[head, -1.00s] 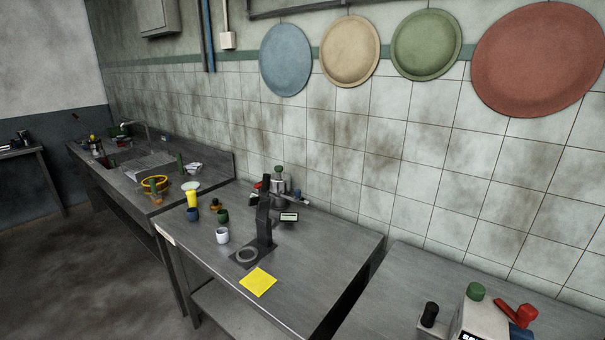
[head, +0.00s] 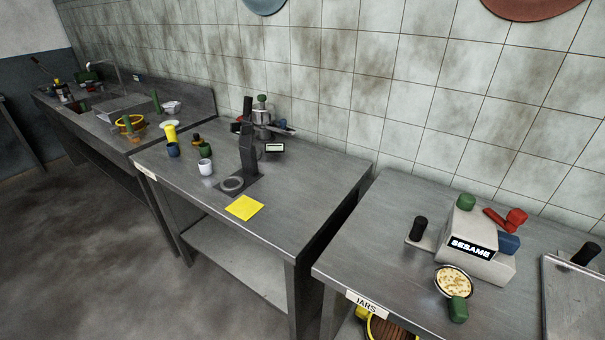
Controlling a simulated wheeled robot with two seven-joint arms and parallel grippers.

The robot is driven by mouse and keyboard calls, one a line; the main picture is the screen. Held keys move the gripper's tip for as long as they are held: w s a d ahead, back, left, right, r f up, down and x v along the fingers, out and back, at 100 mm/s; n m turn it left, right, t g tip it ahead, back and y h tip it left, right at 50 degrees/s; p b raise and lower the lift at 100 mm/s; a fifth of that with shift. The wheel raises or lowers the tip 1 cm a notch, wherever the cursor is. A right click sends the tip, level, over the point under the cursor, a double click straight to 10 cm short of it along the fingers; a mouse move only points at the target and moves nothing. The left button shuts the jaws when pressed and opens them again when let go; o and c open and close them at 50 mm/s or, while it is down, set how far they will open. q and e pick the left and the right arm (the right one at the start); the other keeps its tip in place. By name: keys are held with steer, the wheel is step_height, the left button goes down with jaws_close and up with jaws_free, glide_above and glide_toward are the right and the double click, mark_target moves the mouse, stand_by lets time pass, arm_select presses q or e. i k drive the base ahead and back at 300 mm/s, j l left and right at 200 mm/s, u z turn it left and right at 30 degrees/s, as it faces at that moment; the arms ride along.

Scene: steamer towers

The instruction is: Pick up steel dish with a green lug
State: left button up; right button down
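A small round dish (head: 440,289) with a thin rim sits at the front of the right-hand table, filled with pale yellow bits. A green lug (head: 458,309) stands at its near right side and appears joined to it. The dish is in front of a pale box labelled SESAME (head: 474,246). Whether the dish's wall is steel is hard to tell, since mostly the contents and rim show. Neither of my grippers is in view.
The right table (head: 362,235) has a front label reading JARS and is bare left of the dish. A metal tray (head: 575,300) is at the right edge. A gap separates it from the middle table (head: 310,190), which holds a dark stand (head: 248,160) and a yellow sheet (head: 244,207).

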mark_target(452, 282)
steer(key=z, duration=1.4)
steer(key=l, duration=0.2)
